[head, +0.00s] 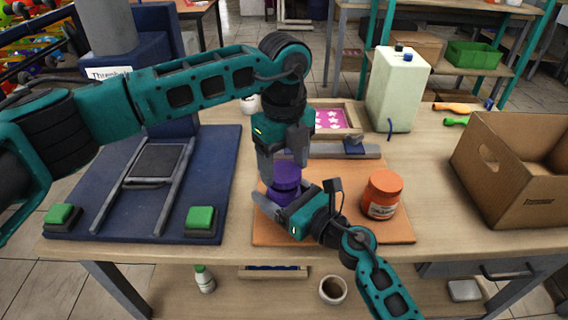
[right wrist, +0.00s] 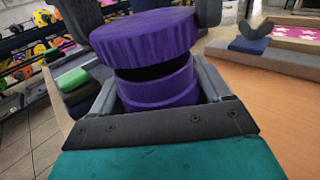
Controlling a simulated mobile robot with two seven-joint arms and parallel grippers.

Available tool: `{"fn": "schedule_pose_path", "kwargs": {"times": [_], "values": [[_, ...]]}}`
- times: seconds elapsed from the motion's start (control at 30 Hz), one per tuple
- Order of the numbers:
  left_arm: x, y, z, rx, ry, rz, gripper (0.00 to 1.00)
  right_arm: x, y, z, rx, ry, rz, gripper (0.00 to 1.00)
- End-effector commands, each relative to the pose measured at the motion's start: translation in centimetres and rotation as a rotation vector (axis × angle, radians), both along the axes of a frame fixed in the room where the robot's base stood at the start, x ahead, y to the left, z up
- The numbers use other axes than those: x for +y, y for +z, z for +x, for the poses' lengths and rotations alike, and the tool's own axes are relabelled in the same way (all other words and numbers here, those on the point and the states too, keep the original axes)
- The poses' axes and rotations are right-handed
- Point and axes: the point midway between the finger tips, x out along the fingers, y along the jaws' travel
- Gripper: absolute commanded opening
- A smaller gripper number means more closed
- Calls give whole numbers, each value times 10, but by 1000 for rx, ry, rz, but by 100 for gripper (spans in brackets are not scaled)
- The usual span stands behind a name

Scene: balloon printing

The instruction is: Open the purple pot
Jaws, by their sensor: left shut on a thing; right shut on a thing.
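The purple pot stands near the left edge of the orange-brown board, its lid (head: 286,171) above its body (head: 283,195). In the right wrist view the lid (right wrist: 145,38) sits tilted over the body (right wrist: 158,92), with a dark gap between them. My left gripper (head: 284,158) comes down from above and is shut on the lid, hiding part of it. One of its fingers (right wrist: 208,12) shows beside the lid in the right wrist view. My right gripper (head: 279,207) is shut around the pot body from the front right. The inside of the pot is hidden.
An orange pot (head: 382,195) stands right of the purple pot on the board (head: 340,228). A cardboard box (head: 520,170) is at the right and a pale jug (head: 397,90) behind. A dark blue press with green buttons (head: 200,218) fills the left.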

Motion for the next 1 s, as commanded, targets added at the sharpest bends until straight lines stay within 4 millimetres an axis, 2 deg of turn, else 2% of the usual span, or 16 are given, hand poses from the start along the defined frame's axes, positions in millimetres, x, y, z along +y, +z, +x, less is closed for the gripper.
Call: {"fn": "schedule_pose_path", "kwargs": {"times": [0.27, 0.6, 0.8, 0.83, 1.0], "values": [[0, 4, 0, -1, 0, -1, 32, 0, 0, 0, 1, 0, -1, 0], [0, 40, 0, -1, 0, 0, 32, 0, -1, 0, 1, 0, -1, 0], [0, 40, 0, 0, 0, 0, 32, 0, -1, 0, 1, 1, -1, 0], [0, 40, 0, 0, 0, 0, 32, 0, -1, 0, 1, 1, -1, 81], [0, 40, 0, 0, 0, 0, 32, 0, 0, 0, 1, 0, -1, 97]]}}
